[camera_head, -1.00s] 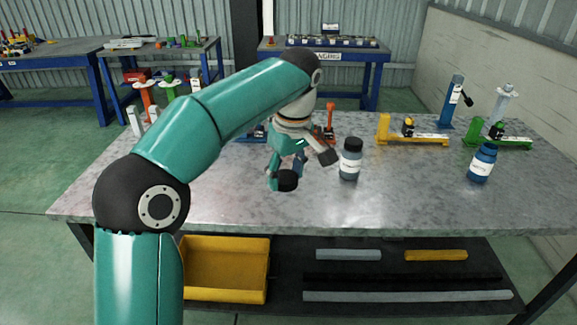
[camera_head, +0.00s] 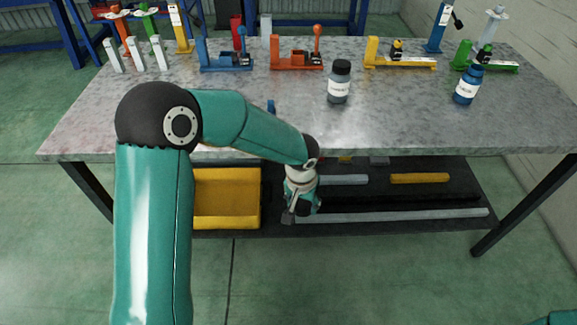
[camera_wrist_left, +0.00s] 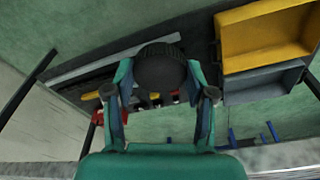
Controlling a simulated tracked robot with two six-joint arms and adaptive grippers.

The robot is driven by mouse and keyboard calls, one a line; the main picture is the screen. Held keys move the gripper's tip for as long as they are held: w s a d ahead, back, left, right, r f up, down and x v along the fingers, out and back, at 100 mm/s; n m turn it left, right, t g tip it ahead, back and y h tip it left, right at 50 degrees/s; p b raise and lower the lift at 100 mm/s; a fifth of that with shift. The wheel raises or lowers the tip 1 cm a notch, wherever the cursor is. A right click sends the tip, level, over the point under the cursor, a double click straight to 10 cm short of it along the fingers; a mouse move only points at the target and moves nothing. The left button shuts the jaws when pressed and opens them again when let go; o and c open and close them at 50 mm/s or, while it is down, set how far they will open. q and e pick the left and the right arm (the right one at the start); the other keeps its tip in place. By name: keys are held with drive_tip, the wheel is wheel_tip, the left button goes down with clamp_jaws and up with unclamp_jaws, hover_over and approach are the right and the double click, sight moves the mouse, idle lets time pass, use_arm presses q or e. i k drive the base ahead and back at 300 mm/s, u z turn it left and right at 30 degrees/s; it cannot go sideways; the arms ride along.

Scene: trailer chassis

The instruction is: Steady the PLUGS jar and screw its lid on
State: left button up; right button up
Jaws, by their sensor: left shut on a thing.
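My left gripper (camera_head: 300,208) hangs in front of the workbench, below the level of its top. In the left wrist view its two fingers (camera_wrist_left: 161,88) are closed on a dark, round, ribbed lid (camera_wrist_left: 161,66). A grey jar with a black cap and white label (camera_head: 339,83) stands upright on the bench. A blue jar with a white label (camera_head: 467,88) stands further right. The labels are too small to read, so I cannot tell which jar is PLUGS. My right gripper is out of view.
The grey bench top (camera_head: 230,105) is mostly clear in front. Orange (camera_head: 297,62), blue (camera_head: 225,62) and yellow (camera_head: 400,60) fixtures line its back. A yellow bin (camera_head: 226,195) and several bars lie on the shelf underneath. A small blue item (camera_head: 270,106) is partly hidden behind my arm.

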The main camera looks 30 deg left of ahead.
sight(470, 82)
drive_tip(key=z, duration=0.05)
drive_tip(key=k, duration=1.25)
drive_tip(key=z, duration=0.35)
drive_tip(key=i, duration=1.65)
drive_tip(key=u, duration=0.8)
